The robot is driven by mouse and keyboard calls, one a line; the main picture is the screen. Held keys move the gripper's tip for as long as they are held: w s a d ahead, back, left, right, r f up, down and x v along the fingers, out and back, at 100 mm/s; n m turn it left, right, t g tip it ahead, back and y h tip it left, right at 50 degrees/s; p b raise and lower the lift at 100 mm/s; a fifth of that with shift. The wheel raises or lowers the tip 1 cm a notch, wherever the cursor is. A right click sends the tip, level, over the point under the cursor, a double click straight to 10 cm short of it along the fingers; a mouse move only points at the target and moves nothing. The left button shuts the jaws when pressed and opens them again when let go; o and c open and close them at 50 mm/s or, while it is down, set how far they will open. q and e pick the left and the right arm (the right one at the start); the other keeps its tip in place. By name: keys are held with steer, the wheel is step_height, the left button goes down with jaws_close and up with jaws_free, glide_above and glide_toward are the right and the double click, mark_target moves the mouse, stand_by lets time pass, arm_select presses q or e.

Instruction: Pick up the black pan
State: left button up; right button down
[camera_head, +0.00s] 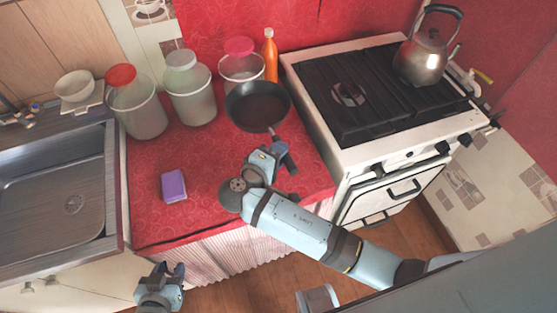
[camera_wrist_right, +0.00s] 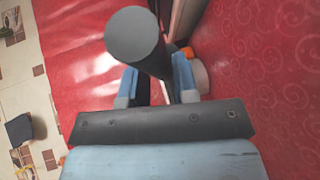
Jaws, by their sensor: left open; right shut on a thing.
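The black pan (camera_head: 258,107) is at the back right of the red counter, in front of the jars, with its handle toward me. My right gripper (camera_head: 276,146) is shut on the pan's handle. In the right wrist view the dark round end of the handle, part of the pan (camera_wrist_right: 136,36), stands up between the two fingers of the right gripper (camera_wrist_right: 156,84). Whether the pan touches the counter I cannot tell. My left gripper (camera_head: 168,272) is open and empty, low in front of the counter.
A jar with a pink lid (camera_head: 240,62) and an orange bottle (camera_head: 270,55) stand right behind the pan. The stove (camera_head: 372,95) with a kettle (camera_head: 425,55) is close on the right. A purple sponge (camera_head: 174,186) lies left, beside the sink (camera_head: 60,195). The counter's middle is clear.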

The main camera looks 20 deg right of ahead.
steer(key=shift+r, duration=4.45)
steer(key=s+d+r+n+t+y+p, duration=0.1)
steer(key=d+r+n+t+y+p, duration=0.4)
steer(key=d+n+y, duration=0.5)
steer(key=shift+d+r+t+y+p, duration=0.3)
steer(key=shift+r+t+y+p, duration=0.1)
steer(key=shift+r+y, duration=0.7)
steer(key=shift+s+r, duration=0.1)
steer(key=shift+s, duration=0.05)
